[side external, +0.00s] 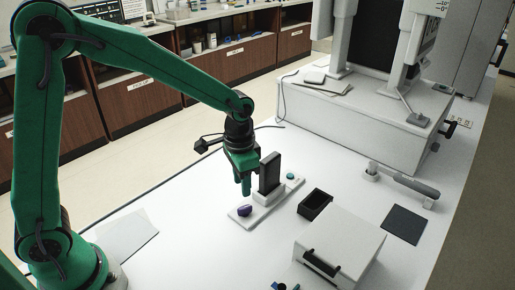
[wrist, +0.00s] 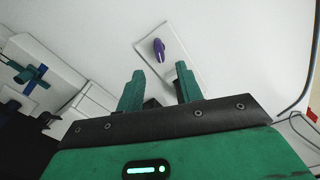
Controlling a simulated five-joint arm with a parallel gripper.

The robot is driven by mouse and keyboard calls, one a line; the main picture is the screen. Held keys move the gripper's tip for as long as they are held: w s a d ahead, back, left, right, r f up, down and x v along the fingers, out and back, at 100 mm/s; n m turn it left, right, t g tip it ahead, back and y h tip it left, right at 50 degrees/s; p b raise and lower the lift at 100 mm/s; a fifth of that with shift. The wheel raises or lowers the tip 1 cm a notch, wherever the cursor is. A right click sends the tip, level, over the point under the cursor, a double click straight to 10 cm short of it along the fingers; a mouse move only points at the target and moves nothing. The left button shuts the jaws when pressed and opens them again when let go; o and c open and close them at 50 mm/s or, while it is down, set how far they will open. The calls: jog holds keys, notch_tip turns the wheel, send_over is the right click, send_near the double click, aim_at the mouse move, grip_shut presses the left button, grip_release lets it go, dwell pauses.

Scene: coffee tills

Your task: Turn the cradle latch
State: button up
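A white base plate (side external: 239,217) lies on the white table and carries a dark upright slab (side external: 269,173). A purple knob (side external: 244,210) sits at its near left end and a teal round piece (side external: 291,176) at its far right end. I cannot tell which part is the cradle latch. My gripper (side external: 244,188) points down just left of the slab, above the plate. In the wrist view its green fingers (wrist: 157,82) are apart with nothing seen held. The purple knob (wrist: 159,50) shows beyond the fingertips there; the slab is mostly hidden.
A small black open bin (side external: 315,203) and a white box (side external: 345,239) with a black handle stand to the right. Farther right are a grey-handled tool (side external: 405,182) on supports and a dark mat (side external: 405,224). A large white machine (side external: 350,125) stands behind. The table's left is mostly clear.

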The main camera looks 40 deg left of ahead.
aim_at(245, 207)
jog(key=shift+w+d+f, duration=0.15)
jog(key=shift+f, duration=0.25)
jog(key=shift+f, duration=0.15)
jog(key=shift+f, duration=3.75)
grip_shut()
